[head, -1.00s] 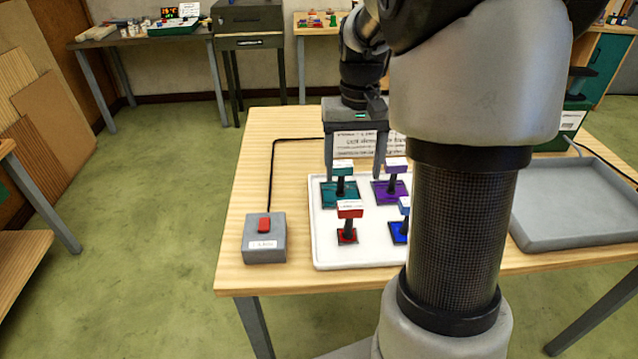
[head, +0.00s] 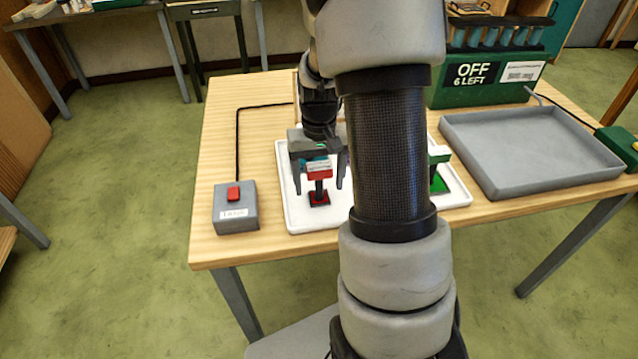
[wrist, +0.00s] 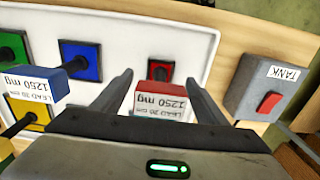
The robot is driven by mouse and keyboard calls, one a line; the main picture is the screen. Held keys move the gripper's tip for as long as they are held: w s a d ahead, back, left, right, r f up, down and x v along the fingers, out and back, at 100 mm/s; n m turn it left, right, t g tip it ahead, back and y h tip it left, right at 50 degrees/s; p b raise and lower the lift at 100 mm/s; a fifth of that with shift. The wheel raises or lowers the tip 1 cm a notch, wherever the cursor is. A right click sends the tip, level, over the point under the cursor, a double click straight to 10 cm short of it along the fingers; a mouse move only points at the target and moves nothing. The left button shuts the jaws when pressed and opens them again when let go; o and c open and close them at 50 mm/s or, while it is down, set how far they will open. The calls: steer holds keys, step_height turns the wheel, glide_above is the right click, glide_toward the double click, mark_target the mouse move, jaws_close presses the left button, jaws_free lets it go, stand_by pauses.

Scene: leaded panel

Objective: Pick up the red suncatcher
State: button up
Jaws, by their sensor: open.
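The red suncatcher stands upright on the white tray (head: 292,213); it has a small dark-red square base (head: 319,198), a dark stem and a red block on top with a white label (head: 319,171). My gripper (head: 318,188) is open, with one finger to each side of the red suncatcher. In the wrist view, the red block (wrist: 160,97) with its "LEAD 1250 mg" label shows between the spread fingers of my gripper (wrist: 170,76). Neither finger visibly touches it. My arm hides much of the tray in the head view.
A blue suncatcher (wrist: 80,61) stands close beside one finger; green (wrist: 13,47) and yellow (wrist: 28,112) ones are farther left. A grey box with a red button (head: 235,207), labelled TANK, sits left of the tray. A grey basin (head: 530,150) and a green "OFF 6 LEFT" unit (head: 490,78) are right.

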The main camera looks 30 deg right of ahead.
steer(key=shift+f, duration=0.65)
steer(key=c, duration=1.2)
